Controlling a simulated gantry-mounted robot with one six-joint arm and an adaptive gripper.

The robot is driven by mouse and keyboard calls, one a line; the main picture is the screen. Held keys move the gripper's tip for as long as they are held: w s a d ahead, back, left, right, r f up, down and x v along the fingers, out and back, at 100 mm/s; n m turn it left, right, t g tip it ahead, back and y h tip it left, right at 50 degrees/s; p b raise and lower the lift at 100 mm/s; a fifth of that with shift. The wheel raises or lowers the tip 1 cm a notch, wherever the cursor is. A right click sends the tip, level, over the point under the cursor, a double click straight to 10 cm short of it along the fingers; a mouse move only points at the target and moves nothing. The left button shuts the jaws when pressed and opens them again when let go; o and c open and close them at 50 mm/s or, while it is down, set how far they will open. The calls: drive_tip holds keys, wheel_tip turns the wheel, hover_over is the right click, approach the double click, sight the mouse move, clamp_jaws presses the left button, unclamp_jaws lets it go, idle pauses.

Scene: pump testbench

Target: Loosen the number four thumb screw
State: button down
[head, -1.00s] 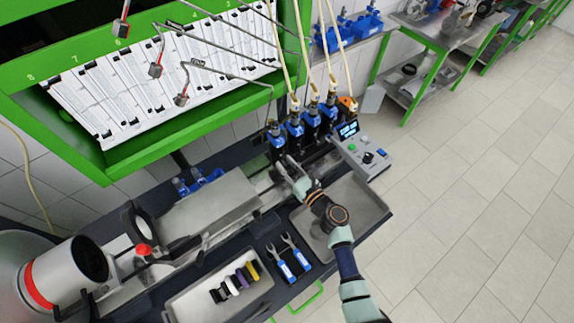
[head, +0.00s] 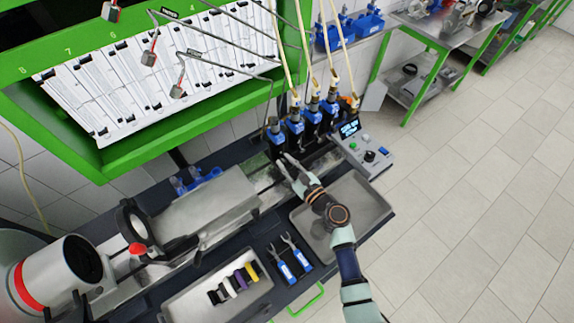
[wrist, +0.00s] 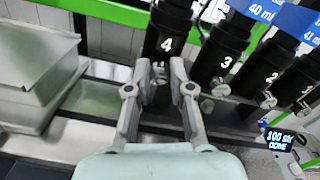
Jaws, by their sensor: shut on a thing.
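The black cylinder marked 4 (wrist: 165,42) stands upright in the wrist view, straight ahead of my gripper (wrist: 160,74). Its small metal thumb screw (wrist: 159,80) is at the cylinder's lower front, between my two fingertips. My gripper is shut on that thumb screw, and the fingers partly cover it. In the head view my gripper (head: 287,162) reaches up from the lower right to the base of the leftmost blue-banded cylinder. The screw is too small to make out there.
Cylinders 3 (wrist: 226,60) and 2 (wrist: 270,72), with their own thumb screws, stand close to the right. A control box (head: 362,150) with a lit display is beyond them. A grey block (head: 208,205) stands left, and a metal tray (head: 372,205) lies below the arm.

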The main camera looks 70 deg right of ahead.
drive_tip(key=n+b, duration=0.3)
drive_tip(key=n, duration=0.2)
drive_tip(key=shift+f+n, duration=0.15)
drive_tip(key=shift+n, duration=0.15)
drive_tip(key=n+b, duration=0.3)
drive_tip(key=n, duration=0.1)
drive_tip(key=n+b, duration=0.3)
drive_tip(key=n, duration=0.2)
drive_tip(key=shift+n, duration=0.3)
drive_tip(key=shift+n+b, duration=1.6)
drive_tip(key=shift+n, duration=0.4)
drive_tip(key=c, duration=1)
unclamp_jaws()
drive_tip(key=shift+s+a, duration=0.1)
